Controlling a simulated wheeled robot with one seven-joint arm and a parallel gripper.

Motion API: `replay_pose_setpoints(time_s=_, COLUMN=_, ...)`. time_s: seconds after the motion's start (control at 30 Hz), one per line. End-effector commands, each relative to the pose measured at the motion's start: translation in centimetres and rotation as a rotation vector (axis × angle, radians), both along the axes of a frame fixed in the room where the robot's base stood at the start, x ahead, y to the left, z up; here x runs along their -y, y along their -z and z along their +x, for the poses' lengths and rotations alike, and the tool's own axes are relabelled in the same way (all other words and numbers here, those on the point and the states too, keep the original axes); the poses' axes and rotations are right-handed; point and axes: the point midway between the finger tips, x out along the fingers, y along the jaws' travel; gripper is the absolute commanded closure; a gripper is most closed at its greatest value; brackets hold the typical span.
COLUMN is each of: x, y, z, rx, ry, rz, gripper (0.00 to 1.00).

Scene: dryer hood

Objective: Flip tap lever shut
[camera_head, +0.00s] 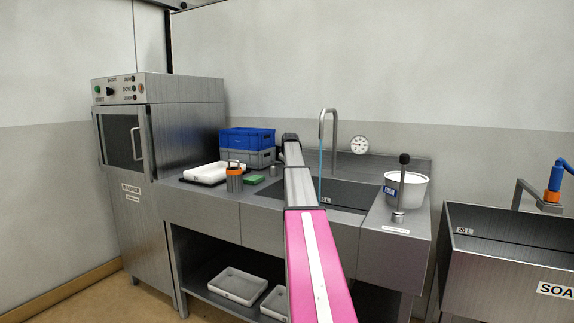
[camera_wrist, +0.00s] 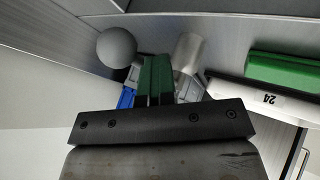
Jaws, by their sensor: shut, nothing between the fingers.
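The sink's tap spout (camera_head: 329,125) is a tall, bent metal pipe, with a thin blue stream (camera_head: 321,160) falling from it into the basin. In the wrist view my gripper's green fingers (camera_wrist: 156,62) are shut together and empty. A grey ball (camera_wrist: 117,46), which looks like the tap lever's knob, is just left of the fingertips. I cannot tell whether they touch. A shiny metal cylinder (camera_wrist: 188,52) stands just right of the fingers. In the head view my arm hides the lever, and I cannot make out my gripper.
A green block (camera_wrist: 284,71) and a white tray (camera_wrist: 264,95) are at the right in the wrist view. A black-topped lever (camera_head: 403,175) stands at the right.

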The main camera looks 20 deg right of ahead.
Motion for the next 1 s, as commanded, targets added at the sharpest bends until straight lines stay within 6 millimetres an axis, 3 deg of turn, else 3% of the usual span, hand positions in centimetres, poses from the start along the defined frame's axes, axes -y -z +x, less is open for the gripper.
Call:
replay_pose_setpoints(time_s=0.27, x=-0.6, y=0.2, z=-0.4, rx=0.000, ry=0.001, rz=-0.003, gripper=1.00)
replay_pose_setpoints(time_s=0.5, x=-3.9, y=0.9, z=-2.2, rx=0.000, ry=0.000, rz=-0.001, gripper=1.00)
replay_pose_setpoints(time_s=0.8, x=-4.6, y=-4.2, z=-6.1, rx=0.003, ry=0.001, rz=-0.002, gripper=1.00)
replay_pose_setpoints(time_s=1.0, x=-5.0, y=-6.5, z=-7.8, rx=0.001, ry=0.000, rz=0.000, gripper=1.00)
